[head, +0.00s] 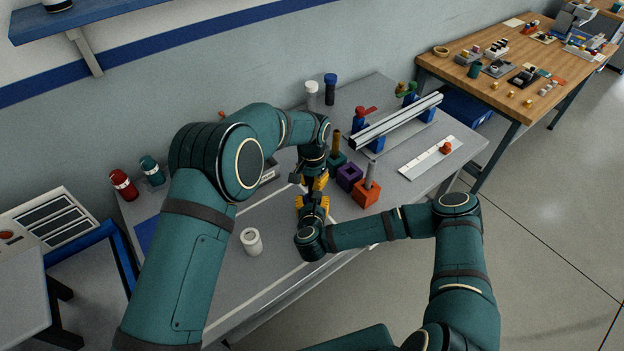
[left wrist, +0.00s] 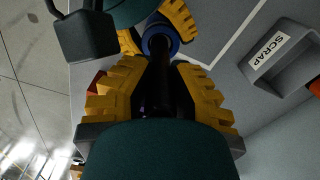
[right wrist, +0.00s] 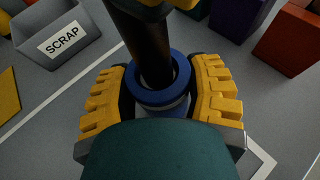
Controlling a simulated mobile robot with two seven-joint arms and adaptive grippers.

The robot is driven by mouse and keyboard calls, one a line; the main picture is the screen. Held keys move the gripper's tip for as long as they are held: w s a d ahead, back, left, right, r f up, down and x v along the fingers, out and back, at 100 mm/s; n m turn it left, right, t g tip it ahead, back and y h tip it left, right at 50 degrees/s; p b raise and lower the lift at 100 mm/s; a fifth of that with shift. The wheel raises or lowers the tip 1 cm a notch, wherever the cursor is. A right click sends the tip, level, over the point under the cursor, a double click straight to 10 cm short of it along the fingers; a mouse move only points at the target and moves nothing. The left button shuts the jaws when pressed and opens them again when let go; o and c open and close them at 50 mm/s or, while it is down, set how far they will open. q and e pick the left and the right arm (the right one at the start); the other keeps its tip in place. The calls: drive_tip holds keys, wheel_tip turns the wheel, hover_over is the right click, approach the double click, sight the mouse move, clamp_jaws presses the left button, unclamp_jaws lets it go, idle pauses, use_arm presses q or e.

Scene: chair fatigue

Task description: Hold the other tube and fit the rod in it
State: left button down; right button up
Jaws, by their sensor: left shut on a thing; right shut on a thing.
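My left gripper (head: 319,183) points down and is shut on a dark rod, which shows between its yellow fingers in the left wrist view (left wrist: 160,85). My right gripper (head: 313,203), just below it, is shut on a tube with a blue rim and a pale body. The blue rim (right wrist: 158,93) faces up between the yellow fingers in the right wrist view; it also shows in the left wrist view (left wrist: 160,40). The rod (right wrist: 150,50) comes down from above, its lower end within the rim's opening. How deep it sits is hidden.
A grey SCRAP bin (right wrist: 58,35) stands beside the grippers. Purple (head: 350,177) and orange (head: 366,194) blocks stand close on the right. A white cylinder (head: 251,241) stands at the front left. A rail (head: 398,121) lies at the back right.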

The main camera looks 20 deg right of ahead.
use_arm(q)
drive_tip(key=shift+f, duration=0.65)
drive_tip(key=c, duration=1)
unclamp_jaws()
drive_tip(key=shift+o, duration=0.2)
wheel_tip(320, 180, up, 12)
drive_tip(key=shift+r, duration=0.1)
use_arm(e)
drive_tip(key=o, duration=1.3)
drive_tip(key=shift+c, duration=0.2)
